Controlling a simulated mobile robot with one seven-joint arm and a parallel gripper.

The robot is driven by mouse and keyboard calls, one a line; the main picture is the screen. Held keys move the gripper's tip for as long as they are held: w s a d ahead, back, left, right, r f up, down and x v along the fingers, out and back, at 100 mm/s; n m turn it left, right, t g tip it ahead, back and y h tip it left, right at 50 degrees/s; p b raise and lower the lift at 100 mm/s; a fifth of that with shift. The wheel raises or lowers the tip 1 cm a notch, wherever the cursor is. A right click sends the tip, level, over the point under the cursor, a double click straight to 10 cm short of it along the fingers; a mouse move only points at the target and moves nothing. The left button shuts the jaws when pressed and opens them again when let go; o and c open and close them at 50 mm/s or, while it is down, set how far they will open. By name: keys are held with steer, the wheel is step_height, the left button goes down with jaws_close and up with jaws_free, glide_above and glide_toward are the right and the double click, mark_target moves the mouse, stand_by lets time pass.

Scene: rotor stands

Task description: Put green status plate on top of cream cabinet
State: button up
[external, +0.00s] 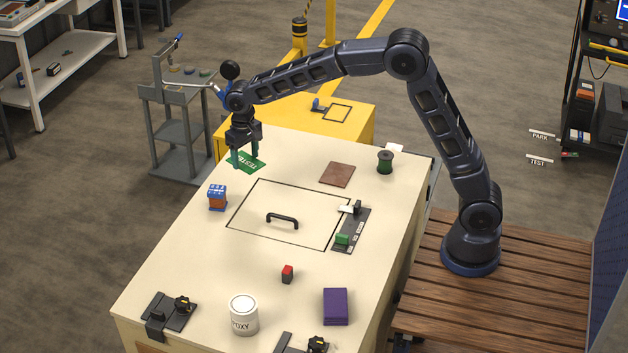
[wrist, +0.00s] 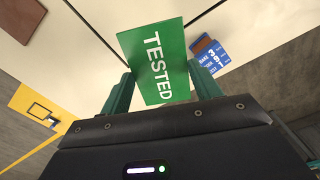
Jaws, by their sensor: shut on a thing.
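The green status plate (wrist: 158,62), with white lettering "TESTED", is between the fingers of my gripper (wrist: 155,95) in the wrist view. In the external view the plate (external: 248,163) shows at the far left end of the cream cabinet (external: 180,260), at or just over its top. My gripper (external: 245,160) points down there and is shut on the plate. I cannot tell whether the plate touches the cabinet top. The part of the plate nearest the palm is hidden in the wrist view.
A blue and orange box (external: 217,197) stands near the plate. A yellow cabinet (external: 358,118) is behind.

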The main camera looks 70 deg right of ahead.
steer(key=s+a+r+n, duration=0.1)
steer(key=s+a+r, duration=0.1)
steer(key=a, duration=0.5)
steer(key=s+a+r+n, duration=0.1)
steer(key=s+a, duration=0.1)
steer(key=a, duration=0.5)
step_height(320, 180, up, 3)
steer(key=n, duration=0.2)
glide_above(244, 263)
step_height(244, 263, down, 19)
steer(key=shift+s+f, duration=0.1)
steer(key=shift+f, duration=0.1)
steer(key=shift+f, duration=0.15)
steer(key=o, duration=1)
step_height(244, 263, up, 12)
steer(key=shift+r, duration=0.2)
